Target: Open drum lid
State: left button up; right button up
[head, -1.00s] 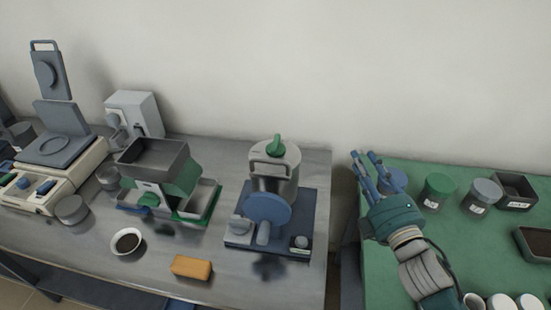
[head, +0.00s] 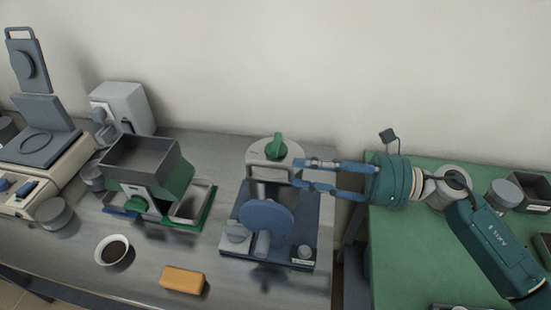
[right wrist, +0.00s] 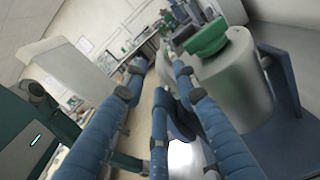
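The drum (head: 258,188) is a grey metal cylinder on a dark blue base (head: 312,215), with a blue disc (head: 266,222) in front. Its round lid (head: 293,157) sits on top and carries a green knob (head: 276,147). A thin grey frame crosses the drum's upper front. My right gripper (head: 302,175) is open, its blue fingers pointing left at the drum's right edge, just below lid level. In the right wrist view the drum (right wrist: 232,85) and green knob (right wrist: 207,38) stand to the right of the fingers. Contact cannot be told. My left gripper is not in view.
A green hopper device (head: 170,185) stands left of the drum, with a bowl of dark material (head: 113,250) and an orange block (head: 183,280) in front. The green table (head: 395,265) at right holds jars and a dark box (head: 530,190). A gap separates the tables.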

aim_at(283, 165)
jog(key=a+p, duration=0.1)
jog(key=a, duration=0.1)
jog(key=w+a, duration=0.1)
jog(key=a, duration=0.1)
jog(key=shift+a+r+p, duration=0.2)
jog(key=shift+a+p, duration=0.2)
jog(key=shift+w+a+f, duration=0.1)
jog(key=shift+w+a, duration=0.05)
jog(key=shift+a, duration=0.45)
jog(key=shift+a+f, duration=0.1)
jog(key=shift+a, duration=0.05)
jog(key=shift+c, duration=0.2)
